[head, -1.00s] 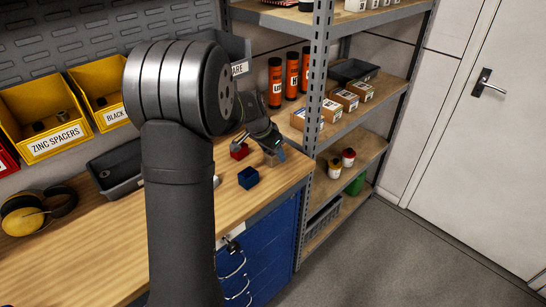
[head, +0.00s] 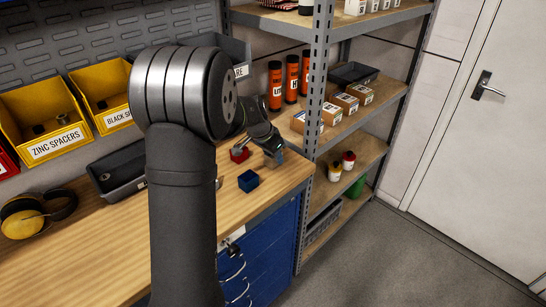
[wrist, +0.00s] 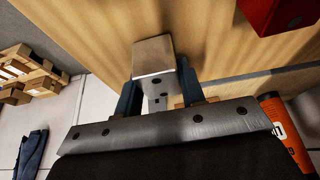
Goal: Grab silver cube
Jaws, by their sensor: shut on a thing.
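The silver cube (wrist: 154,56) sits between the two blue-grey fingers of my gripper (wrist: 161,98) in the wrist view, with the fingers shut on its sides. In the head view my gripper (head: 276,155) is low near the right end of the wooden workbench, and the cube is mostly hidden by it. I cannot tell whether the cube touches the bench. A red cube (head: 239,154) lies to the left of my gripper; it also shows at the top right of the wrist view (wrist: 282,14). A blue cube (head: 248,180) lies nearer the bench's front edge.
A dark tray (head: 120,174) and yellow ear defenders (head: 36,214) lie on the bench (head: 100,240). Yellow bins (head: 42,120) hang behind. A metal shelf unit (head: 322,90) with orange bottles (head: 292,80) and small boxes stands right of my gripper. Bench between tray and blue cube is partly hidden by my arm.

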